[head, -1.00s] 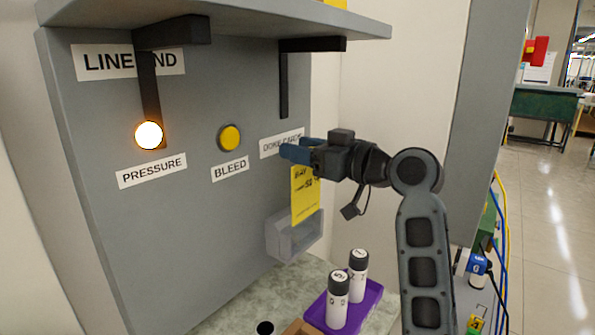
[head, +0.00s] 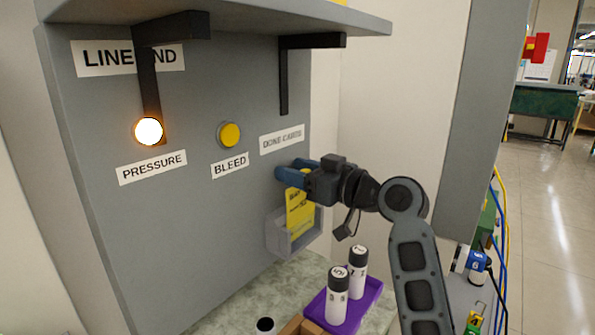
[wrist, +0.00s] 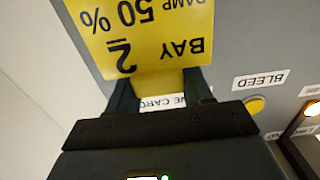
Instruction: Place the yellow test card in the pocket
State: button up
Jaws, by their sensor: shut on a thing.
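The yellow test card (head: 298,212) hangs down from my gripper (head: 286,172), which is shut on its upper end. The grey pocket (head: 284,244) is fixed low on the grey panel, under the "DONE CARDS" label (head: 282,139). In the head view the card's lower part overlaps the pocket's opening and seems to be inside it; I cannot tell how deep it sits. In the wrist view the card (wrist: 150,35), reading "BAY 2" and "50 %", extends beyond the fingers (wrist: 160,90). The pocket cannot be made out there.
A purple tray (head: 372,292) with two white bottles (head: 337,295) stands on the bench below the pocket. A lit pressure lamp (head: 148,131) and a yellow bleed button (head: 230,135) are on the panel to the left. A shelf with black brackets overhangs above.

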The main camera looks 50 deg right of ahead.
jog(key=shift+f, duration=0.35)
jog(key=o, duration=1.3)
jog(key=shift+r+p, duration=0.35)
jog(key=shift+r, duration=0.25)
jog(key=s+b, duration=0.2)
jog(key=s, duration=1)
jog(key=shift+d, duration=0.2)
